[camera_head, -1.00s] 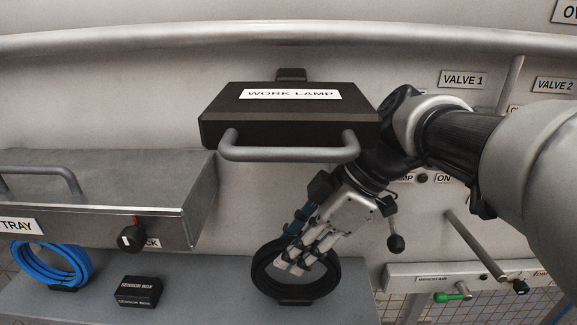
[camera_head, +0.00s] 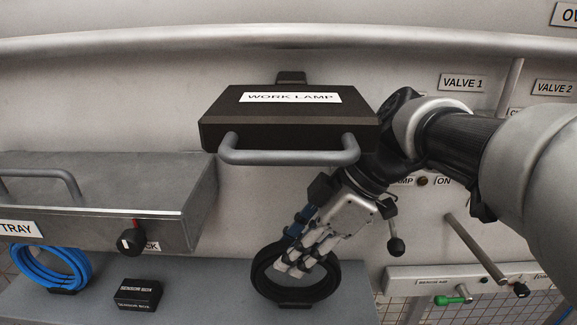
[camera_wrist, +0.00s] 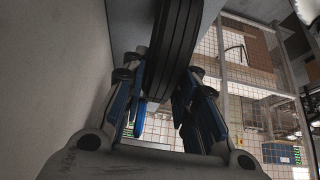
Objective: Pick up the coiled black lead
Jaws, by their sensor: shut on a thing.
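The coiled black lead (camera_head: 262,283) stands upright as a ring on the grey shelf, with a dark strap or foot at its bottom. My gripper (camera_head: 293,267) reaches down from the upper right and is shut on the coil's upper part. In the wrist view the black coil (camera_wrist: 176,45) runs between my two blue-padded fingers (camera_wrist: 160,108). Part of the coil's top is hidden behind my fingers in the head view. I cannot tell whether the coil's bottom touches the shelf.
The work lamp (camera_head: 285,125) with its grey handle juts out above my gripper. A metal tray (camera_head: 110,190) is at left, over a blue coil (camera_head: 45,270) and a black sensor box (camera_head: 138,293). A rod (camera_head: 475,248) and a green-handled valve (camera_head: 452,300) are at right. The grey shelf (camera_head: 205,290) is bare between box and coil.

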